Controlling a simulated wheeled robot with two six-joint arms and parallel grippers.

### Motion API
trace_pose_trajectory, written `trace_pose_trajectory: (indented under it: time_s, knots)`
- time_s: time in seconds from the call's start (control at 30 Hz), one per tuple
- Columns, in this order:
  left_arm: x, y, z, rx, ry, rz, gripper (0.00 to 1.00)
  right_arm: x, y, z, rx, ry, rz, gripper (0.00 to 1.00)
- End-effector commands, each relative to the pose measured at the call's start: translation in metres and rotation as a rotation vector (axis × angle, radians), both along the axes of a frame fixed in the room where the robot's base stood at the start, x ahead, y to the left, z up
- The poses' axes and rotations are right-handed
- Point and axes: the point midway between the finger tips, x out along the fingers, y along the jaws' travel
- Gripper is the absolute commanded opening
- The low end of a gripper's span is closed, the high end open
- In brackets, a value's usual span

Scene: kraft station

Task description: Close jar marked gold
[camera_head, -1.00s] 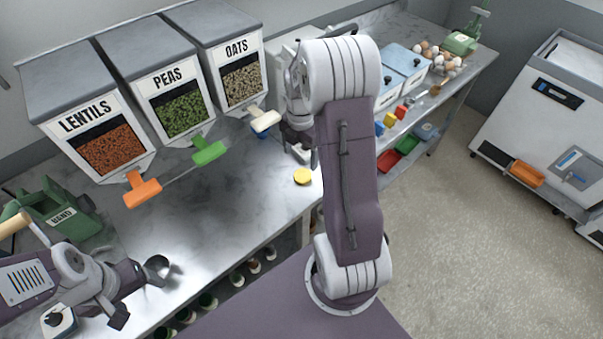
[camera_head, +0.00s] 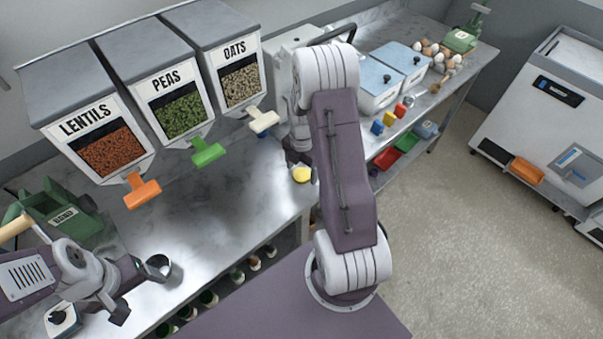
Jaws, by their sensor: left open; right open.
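A round gold-yellow lid-like disc (camera_head: 300,175) lies on the steel counter near its front edge. I cannot tell whether it is a loose lid or sits on a jar, and no gold mark is readable. My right gripper (camera_head: 302,163) is open, directly above and partly over the disc; its fingers are largely hidden by my arm. I cannot tell whether they touch the disc. My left gripper (camera_head: 138,290) is open over the counter at lower left, beside a small metal cup (camera_head: 160,268).
Dispensers for lentils (camera_head: 100,138), peas (camera_head: 172,100) and oats (camera_head: 237,75) line the back, their coloured handles jutting forward. Several jars (camera_head: 237,276) stand below the counter. Blue-lidded tubs (camera_head: 405,62) and eggs (camera_head: 442,58) are at the right. Counter between my grippers is bare.

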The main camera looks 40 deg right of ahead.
Motion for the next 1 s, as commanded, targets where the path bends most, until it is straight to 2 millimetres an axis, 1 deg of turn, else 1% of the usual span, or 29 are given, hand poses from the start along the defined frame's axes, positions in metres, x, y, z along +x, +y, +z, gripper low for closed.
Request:
trace_pose_trajectory:
  time_s: [0.1, 0.37, 0.4, 0.47, 0.5, 0.57, 0.6, 0.63, 0.87, 1.0]
  knots:
    - [-0.0001, 0.0, 0.0005, 0.0, 0.0, 0.0, 0.74, 0.0, 0.0001, -0.0056, 0.0, 0.0, 0.0, 0.78]
    - [0.0, 0.0, 0.0002, 0.0, 0.0, 0.0, 0.74, 0.0002, 0.0001, -0.0055, -0.001, -0.001, 0.0, 0.78]
    - [0.0, 0.0, 0.0002, 0.0, 0.0, 0.0, 0.74, 0.0002, 0.0001, -0.0054, -0.001, -0.001, 0.0, 0.76]
    - [0.0, 0.0, 0.0002, 0.0, 0.0, 0.0, 0.74, 0.0002, 0.0001, -0.0054, -0.001, -0.001, 0.0, 0.59]
    - [0.0, 0.0, 0.0002, 0.0, 0.0, 0.0, 0.74, 0.0002, 0.0001, -0.0054, -0.001, -0.001, 0.0, 0.48]
    - [0.0, 0.0, 0.0002, 0.0, 0.0, 0.0, 0.74, 0.0002, 0.0001, -0.0053, -0.001, -0.001, 0.0, 0.31]
    - [0.0, 0.0, 0.0002, 0.0, 0.0, 0.0, 0.74, 0.0002, 0.0001, -0.0053, -0.001, -0.001, 0.0, 0.2]
    - [0.0, 0.0, 0.0002, 0.0, 0.0, 0.0, 0.74, 0.0002, 0.0001, -0.0053, -0.001, -0.001, 0.0, 0.15]
    - [0.0, 0.0, 0.0001, 0.0, 0.0, 0.0, 0.74, 0.0003, 0.0, -0.0048, -0.001, -0.001, 0.0, 0.15]
    - [-0.0001, 0.0, -0.0012, 0.0, 0.0, 0.0, 0.74, 0.001, -0.0003, 0.0027, -0.001, -0.003, 0.0, 0.15]
